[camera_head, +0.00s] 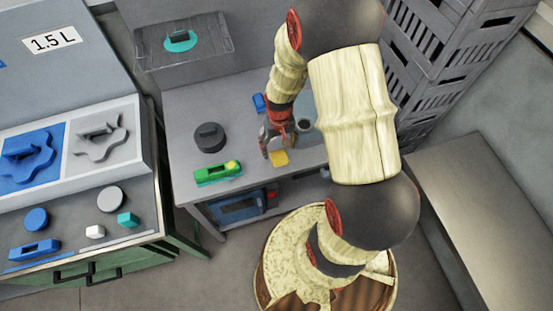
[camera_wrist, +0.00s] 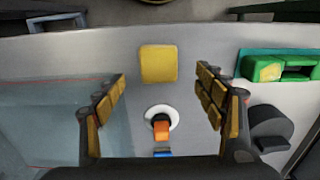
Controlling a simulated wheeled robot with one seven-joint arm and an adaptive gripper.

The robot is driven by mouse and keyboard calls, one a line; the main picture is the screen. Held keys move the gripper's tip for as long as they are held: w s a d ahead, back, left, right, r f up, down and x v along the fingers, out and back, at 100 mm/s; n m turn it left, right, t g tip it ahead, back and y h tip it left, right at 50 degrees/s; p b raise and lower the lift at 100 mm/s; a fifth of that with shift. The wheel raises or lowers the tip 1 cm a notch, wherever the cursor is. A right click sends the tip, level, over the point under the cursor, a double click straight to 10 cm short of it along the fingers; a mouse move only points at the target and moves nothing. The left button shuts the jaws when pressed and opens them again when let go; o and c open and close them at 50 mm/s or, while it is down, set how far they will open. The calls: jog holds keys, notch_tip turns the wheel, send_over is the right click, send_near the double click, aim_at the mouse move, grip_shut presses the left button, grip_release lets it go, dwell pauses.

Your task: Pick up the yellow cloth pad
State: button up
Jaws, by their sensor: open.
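The yellow cloth pad (camera_head: 279,158) is a small yellow square lying flat near the front edge of the grey table (camera_head: 185,110). In the wrist view the pad (camera_wrist: 159,63) shows whole, in the upper middle, centred between and slightly beyond the fingertips. My gripper (camera_head: 270,150) is over the table beside the pad, pointing down. In the wrist view my gripper (camera_wrist: 162,84) is open and empty, its yellow-padded fingers spread wider than the pad. The exact height above the table is hard to tell.
A white disc with an orange piece (camera_wrist: 161,122) lies between the fingers. A blue piece (camera_head: 259,102) is behind. Grey crates (camera_head: 440,50) stand right.

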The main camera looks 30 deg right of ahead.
aim_at(279, 156)
notch_tip(279, 156, down, 7)
jog(key=shift+d+f, duration=0.15)
jog(key=shift+f, duration=0.05)
dwell(0.3)
jog(key=c, duration=1.1)
